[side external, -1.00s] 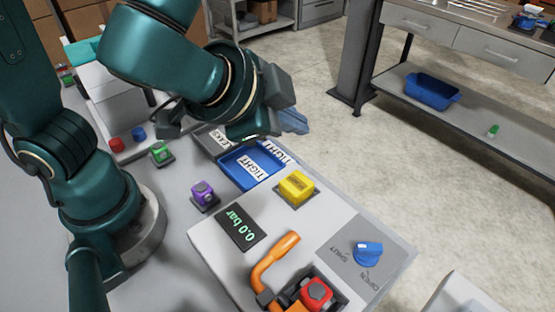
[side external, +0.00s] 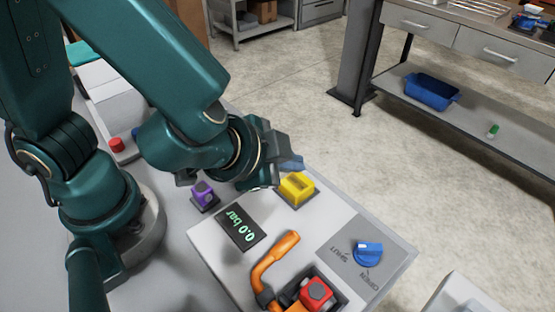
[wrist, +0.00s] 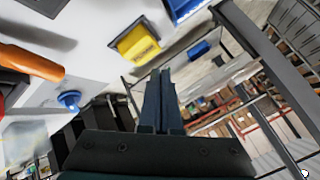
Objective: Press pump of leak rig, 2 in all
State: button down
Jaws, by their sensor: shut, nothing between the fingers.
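The leak rig is a pale panel (side external: 215,240) with a dark display (side external: 240,226) reading 0.0 bar. A yellow push block (side external: 297,188) sits on a dark base at its far edge; it also shows in the wrist view (wrist: 138,42). My gripper (side external: 292,163) is just behind the yellow block in the side view, seemingly above the panel. In the wrist view my gripper (wrist: 160,74) has its fingers together and empty, below and right of the block in the picture. Contact is not visible.
A blue knob (side external: 368,252) sits by SHUT and OPEN marks. An orange handle (side external: 272,265) and red block (side external: 316,293) are at the front. A purple button (side external: 204,194) stands left of the display, and a red button (side external: 117,145) farther left.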

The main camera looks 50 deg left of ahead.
aim_at(297, 180)
jog(key=shift+f, duration=0.6)
jog(key=shift+f, duration=0.15)
dwell(1.6)
jog(key=shift+f, duration=0.25)
jog(key=shift+f, duration=0.85)
dwell(0.9)
jog(key=shift+r, duration=1.3)
jog(key=shift+r, duration=0.1)
jog(key=shift+r, duration=2.4)
